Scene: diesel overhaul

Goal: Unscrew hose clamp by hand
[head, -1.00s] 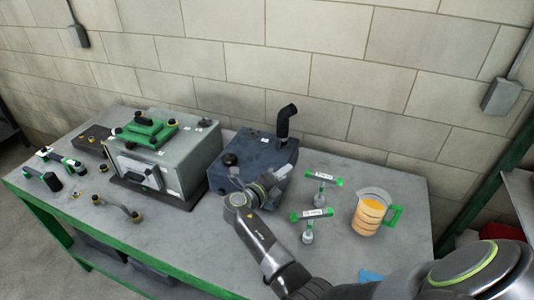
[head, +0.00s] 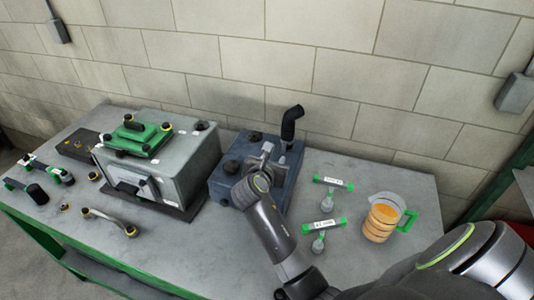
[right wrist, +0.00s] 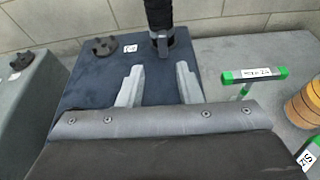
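A dark blue box (head: 225,180) stands on the bench, with a bent black hose (head: 291,125) rising from its top. In the right wrist view the hose (right wrist: 158,14) ends in a grey clamp-like collar (right wrist: 163,42) at its base. My right gripper (head: 268,152) is over the box, left of the hose base. In the right wrist view its two fingers (right wrist: 160,82) are spread with nothing between them. They point toward the collar and stay apart from it. My left gripper is not in view.
A grey machine with a green top (head: 140,138) stands left of the box. Two green-ended T-handle tools (head: 332,182) and (head: 324,225) and a jug of orange contents (head: 382,222) stand to the right. A black knob (right wrist: 104,46) sits on the box. A block wall is behind.

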